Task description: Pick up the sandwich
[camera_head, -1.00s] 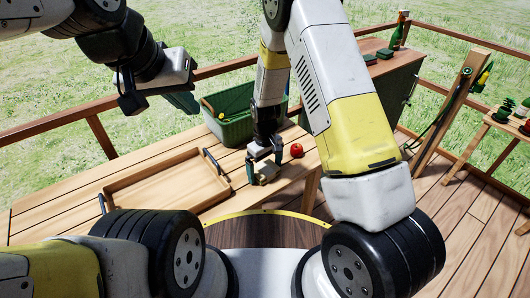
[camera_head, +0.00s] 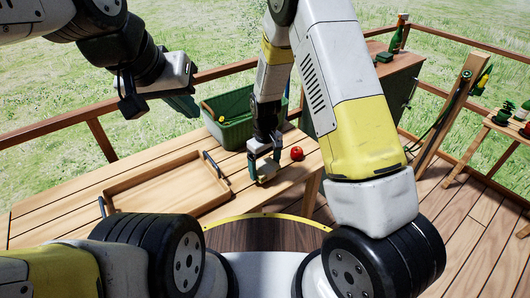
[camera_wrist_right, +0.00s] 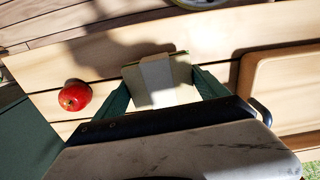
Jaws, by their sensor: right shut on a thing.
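The sandwich (camera_head: 266,173) is a pale tan, blocky piece at the front edge of the wooden table, left of a red apple. My right gripper (camera_head: 265,169) reaches down over it and is shut on it, a green finger on each side. In the right wrist view the sandwich (camera_wrist_right: 157,82) sits between the fingertips of the right gripper (camera_wrist_right: 160,86). I cannot tell whether it touches the tabletop. My left gripper (camera_head: 158,105) hangs at the upper left, away from the table, with its fingers apart and empty.
The red apple (camera_head: 296,153) lies close to the right gripper; it also shows in the right wrist view (camera_wrist_right: 75,95). A wooden tray (camera_head: 128,190) lies to the left on the table. A green bin (camera_head: 233,132) stands behind. Wooden railings (camera_head: 100,138) edge the deck.

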